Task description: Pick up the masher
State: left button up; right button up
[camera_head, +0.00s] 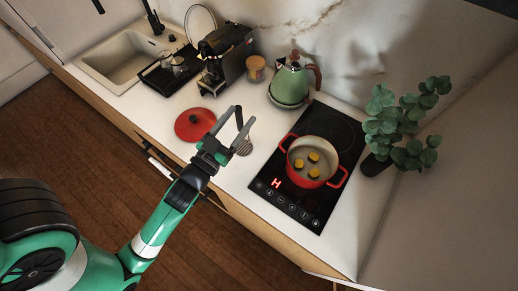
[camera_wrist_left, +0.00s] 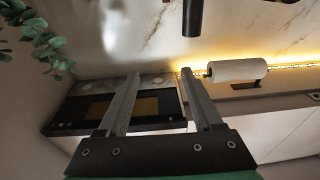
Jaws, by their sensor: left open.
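The masher (camera_head: 243,148) stands on the white counter between the red lid and the hob, with its ribbed head low and its dark handle up. My left gripper (camera_head: 241,114) is open, with its fingers around or just in front of the handle in the head view; I cannot tell if they touch it. In the left wrist view, a dark cylinder (camera_wrist_left: 192,18), which looks like the masher's handle, hangs in from the top, beyond the tips of my open left gripper (camera_wrist_left: 160,72). No held object shows between the fingers. My right gripper is not in view.
A red pot (camera_head: 325,148) with yellow pieces stands on the black hob (camera_head: 305,205). A red lid (camera_head: 195,124) lies left of the masher. A green kettle (camera_head: 290,82), a coffee machine (camera_head: 225,55) and a jar (camera_head: 256,68) stand behind. A plant (camera_head: 405,122) is at the right.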

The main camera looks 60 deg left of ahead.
pick_arm(q)
jog(key=g+b, duration=0.2)
send_near(238, 121)
jog(key=w, duration=0.2)
jog(key=shift+n+y, duration=0.3)
jog(key=shift+n, duration=0.1)
jog(key=p+x, duration=0.1)
jog(key=x, duration=0.2)
jog(key=p+x, duration=0.1)
jog(key=x, duration=0.2)
jog(key=shift+w+a+r+p, duration=0.1)
jog(key=shift+a+p, duration=0.2)
jog(key=shift+a, duration=0.25)
jog(key=shift+w+a, duration=0.2)
jog(key=shift+w, duration=0.1)
jog(key=p+x, duration=0.1)
jog(key=x, duration=0.4)
jog(key=shift+a, duration=0.2)
jog(key=shift+r, duration=0.1)
grip_shut()
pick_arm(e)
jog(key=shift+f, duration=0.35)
